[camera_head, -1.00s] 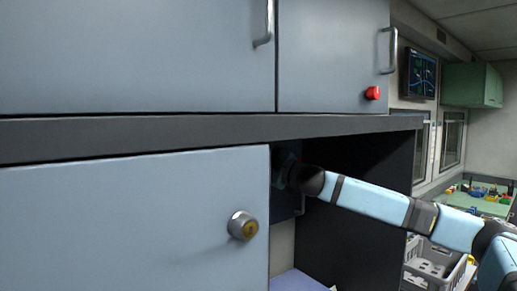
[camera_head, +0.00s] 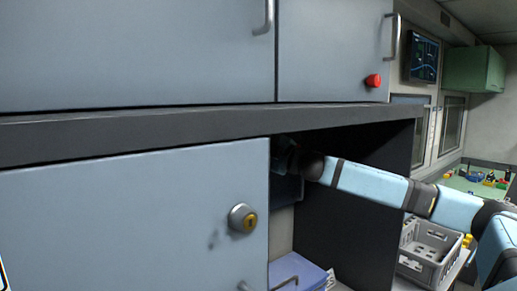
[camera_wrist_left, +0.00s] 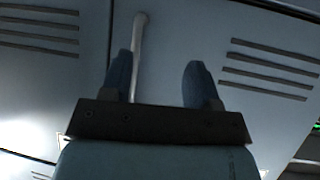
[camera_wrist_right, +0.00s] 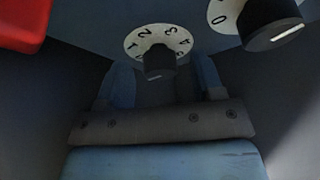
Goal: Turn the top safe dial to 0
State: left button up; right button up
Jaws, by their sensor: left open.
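The right wrist view shows two dark knobs on white number dials. The first dial (camera_wrist_right: 135,42) is in the middle, with 2, 3 and 4 readable, and its knob (camera_wrist_right: 158,62) lies between the fingertips of my right gripper (camera_wrist_right: 163,78). Gaps show on both sides, so the gripper looks open. The second dial (camera_wrist_right: 222,14), with a 0 readable, and its knob (camera_wrist_right: 270,25) are at the upper right. I cannot tell which dial is the top one. In the head view the recess hides the dials and right fingertips. My left gripper (camera_wrist_left: 160,75) is open before a panel.
A pale bar handle (camera_wrist_left: 138,50) stands by one left finger. A red object (camera_wrist_right: 20,22) is beside the right gripper. In the head view, a cabinet door with a round lock (camera_head: 242,218) is left of the recess. Blue folders (camera_head: 297,275) and a grey crate (camera_head: 428,250) sit lower.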

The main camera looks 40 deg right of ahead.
pick_arm(q)
notch_tip(320, 180, down, 12)
jog(key=w+d+b, duration=0.1)
jog(key=b, duration=1.4)
jog(key=shift+r+n, duration=0.15)
jog(key=shift+n, duration=0.15)
pick_arm(e)
jog(key=v, duration=1.4)
pick_arm(q)
jog(key=shift+s+a+f, duration=0.15)
jog(key=shift+a+f, duration=0.05)
jog(key=shift+f, duration=0.05)
pick_arm(e)
jog(key=shift+w, duration=0.1)
pick_arm(q)
jog(key=shift+s, duration=0.1)
